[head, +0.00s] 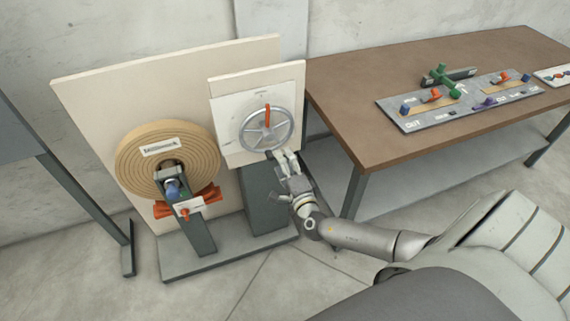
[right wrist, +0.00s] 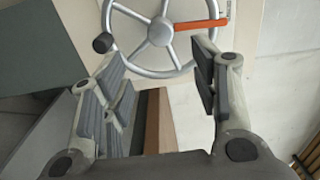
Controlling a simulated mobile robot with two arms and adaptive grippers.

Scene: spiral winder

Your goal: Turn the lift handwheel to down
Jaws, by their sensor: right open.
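The lift handwheel (head: 245,136) is a silver spoked wheel on a white panel. An orange-red pointer (head: 268,116) stands upright from its hub, towards the top of the panel. In the right wrist view the wheel's hub (right wrist: 160,31) and a dark knob (right wrist: 102,43) on the rim show. My right gripper (head: 285,156) is open just below and right of the wheel. In the right wrist view nothing is between its fingers (right wrist: 158,75), and the wheel lies beyond them. The knob is near the left finger; contact cannot be told. My left gripper is out of view.
A tan coil (head: 128,165) with orange clamps (head: 163,209) stands left of the wheel on a grey base (head: 178,268). A brown table (head: 350,108) with a control panel (head: 392,107) stands to the right, close to my right arm. The floor in front is clear.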

